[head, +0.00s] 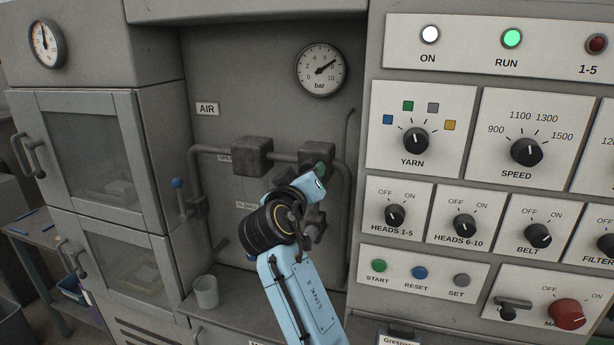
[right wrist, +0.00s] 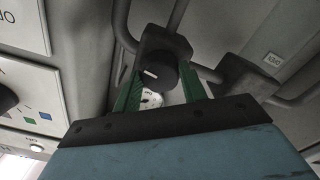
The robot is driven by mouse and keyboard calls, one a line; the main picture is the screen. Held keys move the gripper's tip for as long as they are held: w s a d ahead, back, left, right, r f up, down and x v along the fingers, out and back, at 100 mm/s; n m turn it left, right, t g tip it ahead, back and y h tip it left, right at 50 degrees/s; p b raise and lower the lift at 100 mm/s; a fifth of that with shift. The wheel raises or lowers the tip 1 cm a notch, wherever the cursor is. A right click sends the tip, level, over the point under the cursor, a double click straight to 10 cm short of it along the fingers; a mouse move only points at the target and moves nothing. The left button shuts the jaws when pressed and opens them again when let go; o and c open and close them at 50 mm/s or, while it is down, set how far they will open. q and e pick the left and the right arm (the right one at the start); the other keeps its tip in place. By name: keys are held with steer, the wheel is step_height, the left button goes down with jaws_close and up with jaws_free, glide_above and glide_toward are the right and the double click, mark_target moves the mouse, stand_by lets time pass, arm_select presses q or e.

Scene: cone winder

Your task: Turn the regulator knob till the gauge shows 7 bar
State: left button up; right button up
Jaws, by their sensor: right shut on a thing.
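The air gauge (head: 320,70) is a round white dial marked in bar, at the top of the recessed panel in the head view. Its needle points up and right, between 6 and 8, close to 7. My right gripper (head: 318,182) is at the regulator body (head: 317,153) below the gauge. In the right wrist view the green fingers of my right gripper (right wrist: 160,88) are on both sides of the dark regulator knob (right wrist: 157,74), which has a white mark. They are shut on it. In the head view the gripper hides the knob. My left gripper is not in view.
Pipes and a second dark block (head: 252,156) are left of the regulator. The control panel with YARN (head: 416,141) and SPEED (head: 526,151) knobs stands close on the right.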

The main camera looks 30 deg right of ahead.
steer(key=o, duration=1)
steer(key=shift+c, duration=0.2)
steer(key=b+v, duration=0.3)
steer(key=v, duration=1)
steer(key=shift+s, duration=0.2)
steer(key=shift+a, duration=0.1)
